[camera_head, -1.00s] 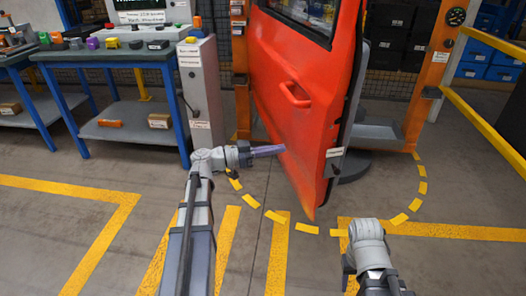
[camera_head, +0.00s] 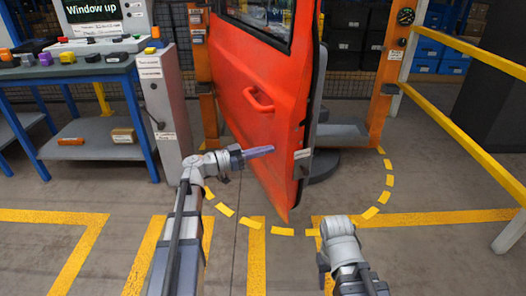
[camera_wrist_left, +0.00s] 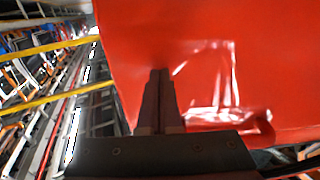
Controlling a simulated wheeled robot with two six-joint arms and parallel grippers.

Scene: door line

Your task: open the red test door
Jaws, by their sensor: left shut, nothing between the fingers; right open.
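The red test door (camera_head: 250,72) stands ajar between two orange posts. Its right edge is swung out toward me, clear of the right post. Its red pull handle (camera_head: 259,101) is on the near face. My left gripper (camera_head: 260,152) is shut and empty, pointing right in front of the door's lower part, below the handle. In the left wrist view the closed dark fingers (camera_wrist_left: 160,78) point at the red panel (camera_wrist_left: 205,30); I cannot tell whether they touch it. My right arm shows at the bottom right, but its fingers do not show.
The orange posts stand left (camera_head: 203,80) and right (camera_head: 390,75) of the door. A grey cabinet (camera_head: 165,110) and a blue workbench (camera_head: 90,75) stand at left. A yellow railing (camera_head: 460,130) runs at right. A dashed yellow arc (camera_head: 283,231) marks the floor before the door.

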